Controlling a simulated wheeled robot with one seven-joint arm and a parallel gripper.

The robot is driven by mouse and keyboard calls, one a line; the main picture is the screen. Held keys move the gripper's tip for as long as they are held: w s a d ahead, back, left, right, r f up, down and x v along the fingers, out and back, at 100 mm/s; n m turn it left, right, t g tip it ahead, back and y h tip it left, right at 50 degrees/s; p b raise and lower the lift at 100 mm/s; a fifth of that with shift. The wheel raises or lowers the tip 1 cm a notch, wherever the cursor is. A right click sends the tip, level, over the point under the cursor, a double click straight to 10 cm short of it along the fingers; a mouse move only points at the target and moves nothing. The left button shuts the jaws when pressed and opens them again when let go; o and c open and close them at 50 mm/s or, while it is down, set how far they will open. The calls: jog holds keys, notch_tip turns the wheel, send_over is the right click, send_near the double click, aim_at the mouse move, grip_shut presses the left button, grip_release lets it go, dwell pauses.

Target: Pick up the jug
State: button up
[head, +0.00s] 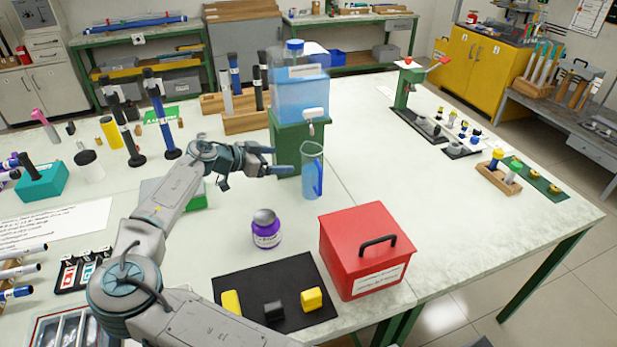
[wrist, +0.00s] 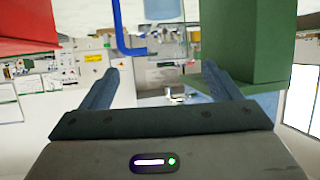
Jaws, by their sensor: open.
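The jug (head: 312,172) is a clear, blue-tinted upright vessel with a blue handle on its right side. It stands on the table beside the green stand, near the dispenser's tap. In the wrist view, which looks upside down, its blue handle (wrist: 130,50) shows at the top, above the gap between my fingers. My gripper (head: 282,160) is open and empty, just left of the jug, with its fingers pointing toward it. Both fingers (wrist: 163,76) show apart in the wrist view with nothing between them. I cannot tell the exact distance to the jug.
The green stand (head: 288,148) carries a blue water tank (head: 300,95) with a white tap and is close to my fingers; it also shows in the wrist view (wrist: 245,45). A purple jar (head: 266,232) and a red box (head: 365,255) stand nearer. The table right of the jug is clear.

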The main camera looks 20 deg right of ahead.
aim_at(304, 160)
jog(key=p+x, duration=0.1)
jog(key=x, duration=0.7)
jog(key=shift+p, duration=0.4)
jog(key=shift+w+a+f+p+x, duration=0.1)
jog(key=shift+p+x, duration=0.3)
jog(key=shift+x, duration=0.6)
jog(key=shift+w+a+f+p+x, duration=0.15)
jog(key=shift+p+x, duration=0.2)
jog(key=shift+x, duration=0.65)
jog(key=shift+w+d+f+p+x, duration=0.1)
jog(key=shift+p+x, duration=0.3)
jog(key=shift+x, duration=0.6)
jog(key=shift+a, duration=0.1)
jog(key=c, duration=1.2)
jog(key=shift+r, duration=0.1)
jog(key=shift+c, duration=0.7)
jog(key=shift+r, duration=0.15)
